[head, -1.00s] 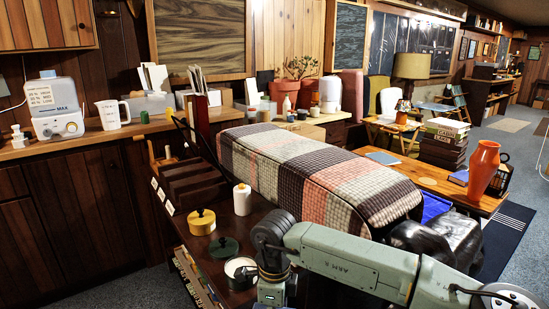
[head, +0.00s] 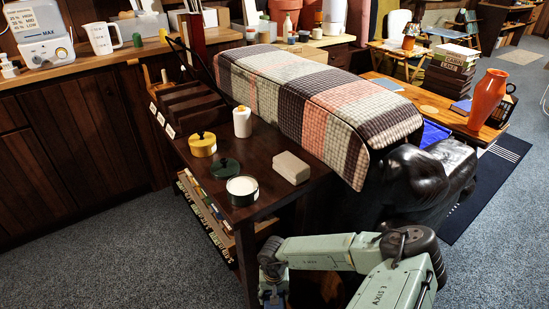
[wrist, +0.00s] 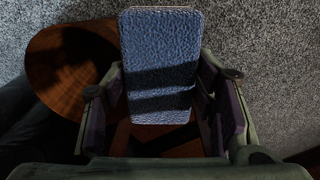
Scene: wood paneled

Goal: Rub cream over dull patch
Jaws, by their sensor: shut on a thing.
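My gripper (wrist: 163,84) is shut on a blue, leathery-textured block (wrist: 160,50) in the wrist view, with a finger on each side. A black leather seat (head: 408,180) stands right of the table. Its top has a greyer, duller area (head: 447,156). My gripper is below and left of this seat.
The dark table (head: 262,150) also holds a beige block (head: 291,168), a yellow lidded pot (head: 202,145) and a white jar (head: 242,122). A plaid-covered long piece (head: 320,95) lies behind. Open carpet (head: 490,265) is at lower right. A round wooden surface (wrist: 70,65) is below my gripper.

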